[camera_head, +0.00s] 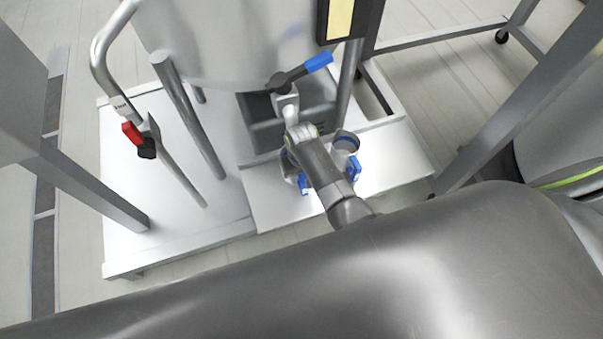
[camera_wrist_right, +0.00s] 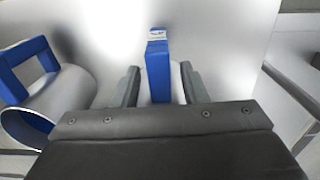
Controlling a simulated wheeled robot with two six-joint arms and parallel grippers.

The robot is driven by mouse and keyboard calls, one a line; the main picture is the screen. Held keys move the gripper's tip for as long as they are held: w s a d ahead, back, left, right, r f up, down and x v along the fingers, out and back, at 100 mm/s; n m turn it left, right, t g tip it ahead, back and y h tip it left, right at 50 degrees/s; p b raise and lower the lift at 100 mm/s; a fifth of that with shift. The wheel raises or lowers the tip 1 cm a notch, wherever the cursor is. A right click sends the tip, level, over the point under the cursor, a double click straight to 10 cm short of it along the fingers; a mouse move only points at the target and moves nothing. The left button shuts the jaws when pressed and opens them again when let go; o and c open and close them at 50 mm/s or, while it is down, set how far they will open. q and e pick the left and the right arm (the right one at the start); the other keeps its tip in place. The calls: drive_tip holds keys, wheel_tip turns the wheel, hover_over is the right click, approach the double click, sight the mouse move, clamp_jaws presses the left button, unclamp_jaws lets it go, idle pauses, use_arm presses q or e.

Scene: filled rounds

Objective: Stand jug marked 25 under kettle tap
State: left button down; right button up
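The kettle (camera_head: 225,40) stands at the top of the head view. Its tap (camera_head: 286,100) has a black lever with a blue grip (camera_head: 319,62). Two metal jugs with blue handles stand on the low platform. The right jug (camera_head: 346,143) shows its open top; it is at the left in the wrist view (camera_wrist_right: 62,92). The left jug (camera_head: 289,166) is mostly hidden by my arm. My right gripper (camera_head: 302,180) is at its blue handle, which stands between the open fingers in the wrist view (camera_wrist_right: 158,70), with gaps both sides. The handle's label is unreadable. My left gripper is out of view.
A bent pipe (camera_head: 103,55) with a red-handled valve (camera_head: 132,132) stands at the left. The steel platform (camera_head: 165,215) has bare room at the left. Kettle legs (camera_head: 190,120) and a grey frame post (camera_head: 85,185) rise around it.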

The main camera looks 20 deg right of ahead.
wheel_tip(320, 180, up, 11)
drive_tip(key=p, duration=0.3)
use_arm(q)
drive_tip(key=shift+s+d+r, duration=0.1)
drive_tip(key=shift+s+r, duration=0.15)
drive_tip(key=shift+r, duration=0.25)
drive_tip(key=shift+s+d+r, duration=0.1)
drive_tip(key=shift+s+r, duration=0.1)
drive_tip(key=shift+r, duration=0.3)
use_arm(e)
drive_tip(key=shift+r, duration=0.65)
use_arm(q)
drive_tip(key=shift+s, duration=0.35)
